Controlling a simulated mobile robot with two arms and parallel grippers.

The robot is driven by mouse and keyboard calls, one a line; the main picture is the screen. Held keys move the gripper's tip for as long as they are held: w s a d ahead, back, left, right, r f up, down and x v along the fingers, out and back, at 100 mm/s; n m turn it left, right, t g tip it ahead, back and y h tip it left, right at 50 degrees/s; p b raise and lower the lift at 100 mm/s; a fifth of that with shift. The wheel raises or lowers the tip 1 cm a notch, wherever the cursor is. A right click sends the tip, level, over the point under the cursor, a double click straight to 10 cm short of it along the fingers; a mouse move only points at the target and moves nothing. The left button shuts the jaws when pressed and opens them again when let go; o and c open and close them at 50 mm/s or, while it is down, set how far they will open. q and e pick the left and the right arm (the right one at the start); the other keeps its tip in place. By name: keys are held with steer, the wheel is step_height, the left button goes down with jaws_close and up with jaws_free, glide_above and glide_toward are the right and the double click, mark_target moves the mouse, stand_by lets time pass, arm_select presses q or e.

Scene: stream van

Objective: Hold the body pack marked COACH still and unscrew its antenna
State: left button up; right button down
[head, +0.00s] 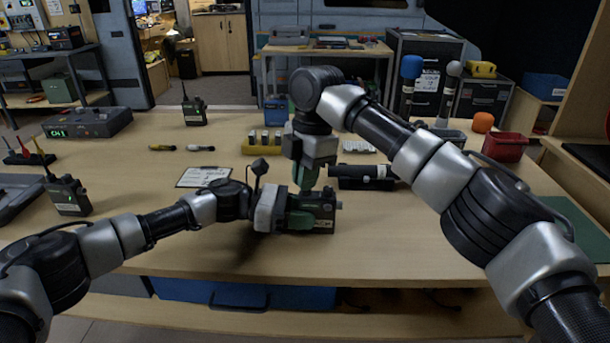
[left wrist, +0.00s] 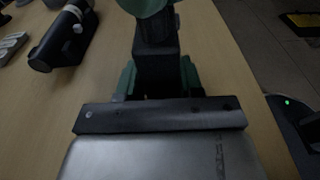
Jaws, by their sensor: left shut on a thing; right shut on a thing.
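A dark body pack (head: 322,226) stands low over the front middle of the table. My left gripper (head: 308,214) is shut on it from the left, with green fingertips along its sides. In the left wrist view the pack (left wrist: 157,70) sits between the green fingers of my left gripper (left wrist: 158,82). My right gripper (head: 306,180) points down from above, right at the pack. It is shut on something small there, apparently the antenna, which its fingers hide. I cannot read the COACH marking.
Another body pack (head: 68,197) stands at the left and one (head: 194,110) at the back. A white card (head: 203,177) lies left of my grippers. A black cylinder (head: 362,178) lies close behind to the right. A red bin (head: 505,147) stands at the far right.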

steer(key=n, duration=0.4)
steer(key=shift+g, duration=0.3)
steer(key=c, duration=1.4)
jaws_free()
steer(key=shift+o, duration=0.2)
steer(key=m, duration=0.3)
steer(key=shift+m, duration=0.4)
steer(key=shift+m, duration=0.3)
